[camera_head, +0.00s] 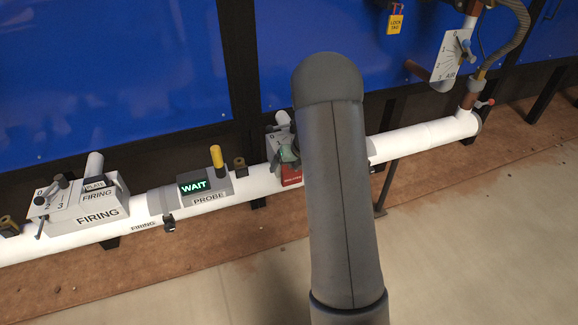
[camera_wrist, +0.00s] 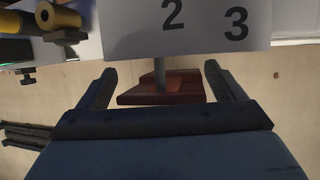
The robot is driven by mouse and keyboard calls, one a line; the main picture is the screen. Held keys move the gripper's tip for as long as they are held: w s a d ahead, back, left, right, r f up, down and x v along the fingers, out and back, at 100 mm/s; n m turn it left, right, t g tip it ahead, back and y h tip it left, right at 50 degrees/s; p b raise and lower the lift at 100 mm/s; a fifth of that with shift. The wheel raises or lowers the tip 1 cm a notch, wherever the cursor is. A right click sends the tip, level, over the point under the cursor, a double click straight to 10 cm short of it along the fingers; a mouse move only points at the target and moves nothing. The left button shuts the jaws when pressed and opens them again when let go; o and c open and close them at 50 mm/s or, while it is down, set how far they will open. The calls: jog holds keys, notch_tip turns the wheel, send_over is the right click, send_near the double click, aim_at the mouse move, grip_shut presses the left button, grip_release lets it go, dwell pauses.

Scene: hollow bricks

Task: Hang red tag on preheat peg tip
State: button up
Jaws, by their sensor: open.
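The red tag (camera_wrist: 190,88) is in the middle of the wrist view, between my two open fingers (camera_wrist: 160,82) and apart from both. A thin grey rod (camera_wrist: 160,72) crosses in front of it; I cannot tell whether the tag hangs on it. A white plate (camera_wrist: 200,25) marked 2 and 3 is just above. In the head view a red piece (camera_head: 291,176) with pale lettering shows at a box on the white pipe, partly hidden by my arm. My gripper is mostly hidden there. No preheat label is readable.
The white pipe (camera_head: 425,137) carries a PROBE box (camera_head: 209,201) with a WAIT display and yellow knob, and a FIRING box (camera_head: 95,218) at left. An AIR dial plate (camera_head: 448,55) and yellow lock tag (camera_head: 395,24) are at upper right. The front floor is clear.

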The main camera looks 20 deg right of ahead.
jog(key=p+v, duration=0.4)
jog(key=v, duration=1.3)
jog(key=s+a+r+n+g+y+p, duration=0.1)
jog(key=s+a+r+n+p, duration=0.3)
jog(key=s+a+r+n, duration=0.25)
jog(key=s+a+r+n+g+p, duration=0.1)
jog(key=s+a+r+n+p, duration=0.3)
jog(key=a+n, duration=0.5)
jog(key=s+a+r+n+g+h+p, duration=0.1)
jog(key=s+a+r+n+p, duration=0.1)
jog(key=s+n, duration=0.6)
jog(key=s+a+r+n+g+h+p, duration=0.1)
jog(key=s+a+r+n+p, duration=0.2)
jog(key=n, duration=1.1)
jog(key=s+r, duration=0.2)
jog(key=s, duration=0.3)
jog(key=shift+s+r+h, duration=0.3)
jog(key=shift+s+h, duration=0.05)
jog(key=shift+h, duration=0.05)
